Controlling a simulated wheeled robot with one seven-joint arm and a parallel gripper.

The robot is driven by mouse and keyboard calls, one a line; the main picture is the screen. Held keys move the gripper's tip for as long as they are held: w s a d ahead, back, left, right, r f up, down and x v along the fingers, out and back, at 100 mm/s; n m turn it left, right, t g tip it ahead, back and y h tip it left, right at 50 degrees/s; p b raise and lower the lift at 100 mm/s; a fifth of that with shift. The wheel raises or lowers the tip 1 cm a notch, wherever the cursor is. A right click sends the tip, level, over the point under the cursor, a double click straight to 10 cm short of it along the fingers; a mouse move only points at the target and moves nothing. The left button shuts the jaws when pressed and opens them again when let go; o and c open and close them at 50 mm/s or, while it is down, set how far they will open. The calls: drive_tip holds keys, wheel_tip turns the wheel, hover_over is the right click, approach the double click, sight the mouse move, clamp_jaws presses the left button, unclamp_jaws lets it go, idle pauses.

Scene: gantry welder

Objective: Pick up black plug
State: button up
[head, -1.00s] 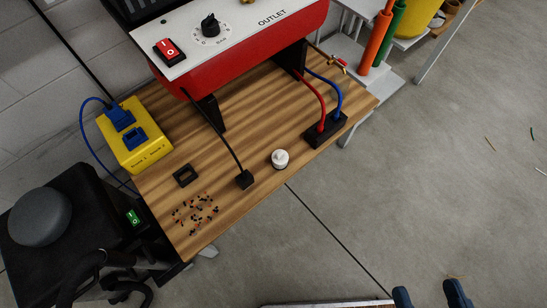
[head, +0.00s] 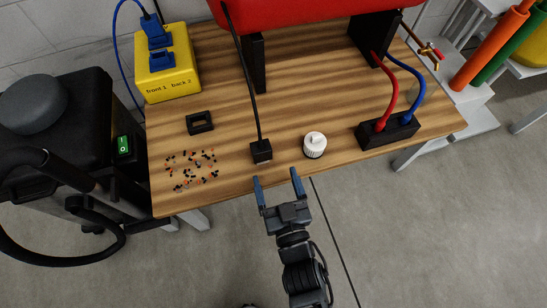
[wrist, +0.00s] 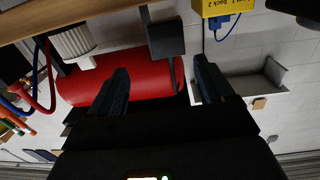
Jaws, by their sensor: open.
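The black plug (head: 261,151) is a small dark block at the end of a black cable (head: 244,80). It sits near the front edge of the wooden table (head: 290,110). My gripper (head: 277,180) is open and empty, just in front of the table edge, with the plug just beyond its left finger in the head view. In the wrist view the plug (wrist: 165,39) hangs upside down, ahead of the gap between my fingers (wrist: 162,80). It is apart from the fingers.
A white knob-like cap (head: 315,144) stands right of the plug. A black socket block (head: 388,131) with red and blue cables is farther right. A black frame (head: 199,122), scattered small bits (head: 190,170) and a yellow box (head: 168,75) are left. The red machine (head: 310,12) stands behind.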

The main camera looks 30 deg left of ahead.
sight(263, 157)
drive_tip(key=shift+n, duration=0.3)
drive_tip(key=a, duration=0.1)
drive_tip(key=w+a, duration=0.1)
drive_tip(key=a+f+b, duration=0.1)
drive_tip(key=shift+w+a, duration=0.4)
drive_tip(key=b+x, duration=0.2)
drive_tip(key=x, duration=0.1)
drive_tip(key=b+x, duration=0.1)
drive_tip(key=x, duration=0.1)
drive_tip(key=shift+f, duration=0.35)
drive_tip(key=shift+w+a+r, duration=0.1)
drive_tip(key=shift+w+a, duration=0.1)
drive_tip(key=shift+a, duration=0.05)
drive_tip(key=c, duration=1)
drive_tip(key=shift+c, duration=0.5)
drive_tip(key=shift+r, duration=0.15)
